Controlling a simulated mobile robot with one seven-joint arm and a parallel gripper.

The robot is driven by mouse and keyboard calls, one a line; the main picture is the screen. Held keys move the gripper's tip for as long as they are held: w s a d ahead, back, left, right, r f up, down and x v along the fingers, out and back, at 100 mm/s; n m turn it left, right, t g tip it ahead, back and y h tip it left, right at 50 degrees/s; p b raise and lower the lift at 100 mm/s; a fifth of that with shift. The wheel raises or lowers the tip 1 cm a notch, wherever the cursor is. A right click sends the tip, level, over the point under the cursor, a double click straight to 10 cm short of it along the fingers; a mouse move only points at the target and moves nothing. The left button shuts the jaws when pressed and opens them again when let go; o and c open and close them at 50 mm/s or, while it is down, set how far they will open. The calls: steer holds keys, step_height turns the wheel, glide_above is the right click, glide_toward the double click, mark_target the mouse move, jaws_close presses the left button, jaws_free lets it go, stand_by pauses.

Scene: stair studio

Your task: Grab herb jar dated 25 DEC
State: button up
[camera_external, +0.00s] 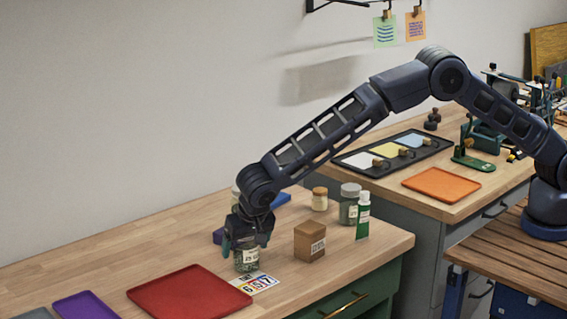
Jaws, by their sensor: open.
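A glass herb jar (246,264) with green contents stands on the near wooden counter. Its label seems to start with "25"; the rest is too small to read. My gripper (244,244) points down over this jar, open, with its fingers at either side of the jar's upper part. The jar's lid is hidden by my gripper. Other jars stand farther back: a small one with a tan lid (319,200), a larger one with a grey lid (349,205), and one partly hidden behind my arm (235,196). I cannot read dates on these.
A brown box (309,243) and a green-and-white tube (363,217) stand right of my gripper. A numbered card (255,284) lies in front of the jar. A red tray (188,303) and a purple tray (85,306) lie left. A blue object (281,200) lies behind.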

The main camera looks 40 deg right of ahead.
steer(key=shift+w+f, duration=0.1)
steer(key=shift+f, duration=0.25)
steer(key=c, duration=1.2)
steer(key=shift+r, duration=0.15)
steer(key=shift+c, duration=0.2)
